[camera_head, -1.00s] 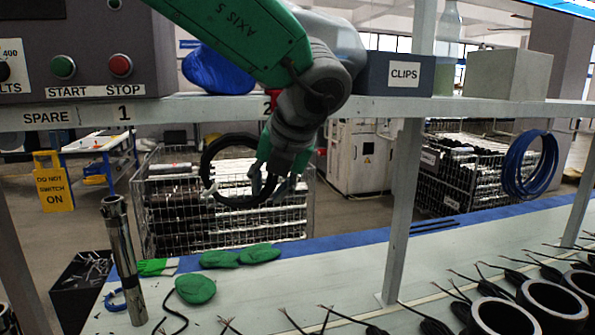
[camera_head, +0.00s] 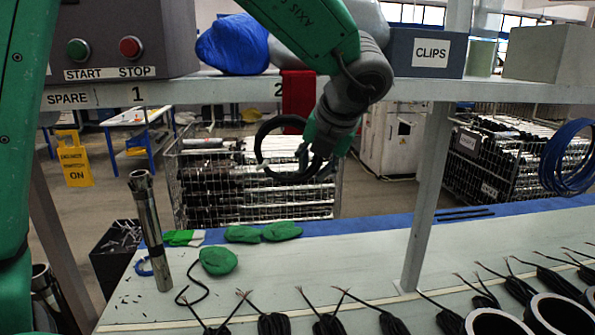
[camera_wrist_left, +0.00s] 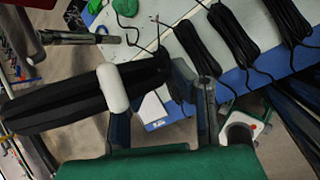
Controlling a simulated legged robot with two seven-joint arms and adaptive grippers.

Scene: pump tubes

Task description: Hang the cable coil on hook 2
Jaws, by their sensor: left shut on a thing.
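The black cable coil (camera_head: 262,150) hangs upright below the shelf in the head view. My left gripper (camera_head: 300,165) is shut on its right side. The label 2 (camera_head: 279,87) is on the shelf's front edge, above the coil. A red cloth (camera_head: 299,95) hangs just right of the label, behind the coil's top. Hook 2 itself cannot be made out. The coil appears apart from the shelf edge. My right gripper is not in view.
The shelf (camera_head: 210,92) carries a blue bag (camera_head: 232,45) and a CLIPS box (camera_head: 428,52). A shelf post (camera_head: 425,200) stands to the right. A blue coil (camera_head: 568,158) hangs at far right. A metal tube (camera_head: 150,230) stands on the bench below, with green cloths nearby.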

